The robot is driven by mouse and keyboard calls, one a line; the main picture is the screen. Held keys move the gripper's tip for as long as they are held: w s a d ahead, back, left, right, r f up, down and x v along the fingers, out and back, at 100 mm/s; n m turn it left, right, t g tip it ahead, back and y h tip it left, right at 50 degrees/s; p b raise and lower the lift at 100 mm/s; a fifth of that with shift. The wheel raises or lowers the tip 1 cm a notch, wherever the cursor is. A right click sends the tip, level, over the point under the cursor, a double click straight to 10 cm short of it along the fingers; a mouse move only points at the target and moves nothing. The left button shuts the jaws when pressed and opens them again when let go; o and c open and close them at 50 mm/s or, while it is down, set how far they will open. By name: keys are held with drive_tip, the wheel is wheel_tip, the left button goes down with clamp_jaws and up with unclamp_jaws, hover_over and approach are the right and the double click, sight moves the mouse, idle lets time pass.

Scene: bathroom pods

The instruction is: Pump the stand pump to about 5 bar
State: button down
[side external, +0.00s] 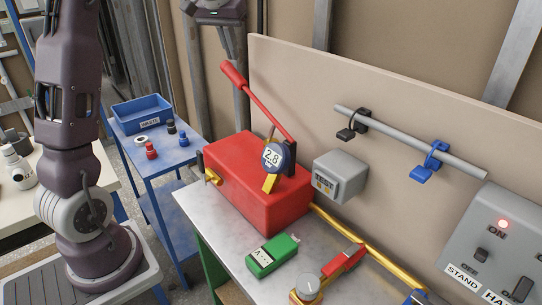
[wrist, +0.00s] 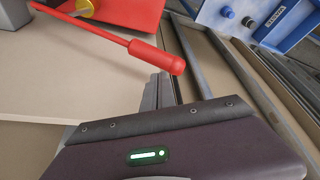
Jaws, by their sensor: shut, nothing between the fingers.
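The stand pump is a red box (side external: 240,180) on the metal bench, with a long red lever handle (side external: 262,106) raised and tilted up to the left. Its round gauge (side external: 272,156) reads 2.8. My gripper's dark hand shows at the top edge of the side view, above the lever's grip; its fingertips are hard to make out there. In the wrist view my gripper (wrist: 158,90) is shut and empty, just beside the grip end of the red lever (wrist: 157,55). I cannot tell whether they touch.
A grey box (side external: 340,177) and a yellow pipe (side external: 345,230) lie right of the pump. A green device (side external: 272,255) is in front. A grey rail (side external: 410,142) with clamps and a control panel (side external: 495,245) are on the right. A blue bin (side external: 141,113) stands left.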

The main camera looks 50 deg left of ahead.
idle(0.3)
idle(1.8)
wheel_tip(320, 180, down, 12)
wheel_tip(320, 180, up, 12)
drive_tip(key=shift+r, duration=0.15)
idle(0.8)
idle(2.0)
drive_tip(key=shift+r, duration=0.1)
idle(1.9)
